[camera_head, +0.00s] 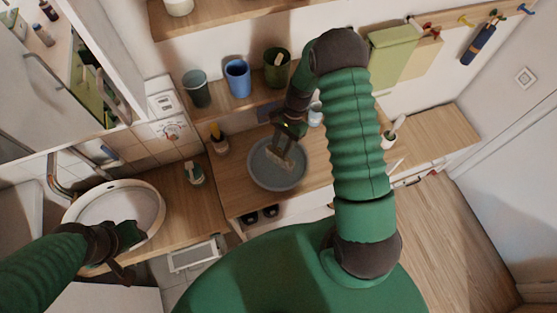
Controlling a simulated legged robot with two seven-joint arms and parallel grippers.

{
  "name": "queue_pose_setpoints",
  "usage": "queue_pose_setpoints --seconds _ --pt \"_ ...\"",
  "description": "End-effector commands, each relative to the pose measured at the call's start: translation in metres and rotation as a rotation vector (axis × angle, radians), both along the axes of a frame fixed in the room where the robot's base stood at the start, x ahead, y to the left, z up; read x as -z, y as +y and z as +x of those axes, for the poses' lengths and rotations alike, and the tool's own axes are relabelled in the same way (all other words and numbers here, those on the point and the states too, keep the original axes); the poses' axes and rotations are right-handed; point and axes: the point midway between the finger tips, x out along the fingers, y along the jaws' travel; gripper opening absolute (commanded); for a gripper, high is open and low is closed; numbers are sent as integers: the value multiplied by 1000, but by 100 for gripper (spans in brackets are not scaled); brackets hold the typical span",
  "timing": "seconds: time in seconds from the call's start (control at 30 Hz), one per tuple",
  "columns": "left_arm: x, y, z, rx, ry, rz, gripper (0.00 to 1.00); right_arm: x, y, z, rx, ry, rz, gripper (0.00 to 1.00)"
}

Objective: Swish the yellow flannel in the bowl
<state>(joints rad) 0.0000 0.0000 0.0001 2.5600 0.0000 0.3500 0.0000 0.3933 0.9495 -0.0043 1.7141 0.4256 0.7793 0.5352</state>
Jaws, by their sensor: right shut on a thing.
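A round grey bowl (262,178) stands on the wooden counter in the middle of the head view. My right gripper (282,146) reaches down over the bowl. It is shut on a pale yellowish cloth, the flannel (279,158), which hangs inside the bowl's rim. The gripper hides part of the cloth, and I cannot tell how far the cloth touches the bowl's bottom. My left gripper (128,252) is over the right side of the white basin, away from the bowl; its jaw opening is unclear.
A white round basin (110,206) is at the left. A soap bottle (195,173) and a brown jar (219,143) stand left of the bowl. A blue cup (237,77) and other cups line the shelf behind. The right-hand wooden top (437,138) has free room.

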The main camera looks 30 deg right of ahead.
Motion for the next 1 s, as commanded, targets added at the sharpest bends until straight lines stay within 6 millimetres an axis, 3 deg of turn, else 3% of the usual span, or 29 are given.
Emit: queue_pose_setpoints --seconds 0.2,0.6,0.83,1.0 --pt "0 0 0 0 0 0 36 0 -14 -4 0 0 0 14" --pt "-5 0 0 0 0 0 36 0 24 5 1 0 -1 14" --pt "-4 0 0 0 0 0 36 0 5 1 3 1 0 14" --pt "-4 0 0 0 0 0 36 0 5 1 1 0 0 14"
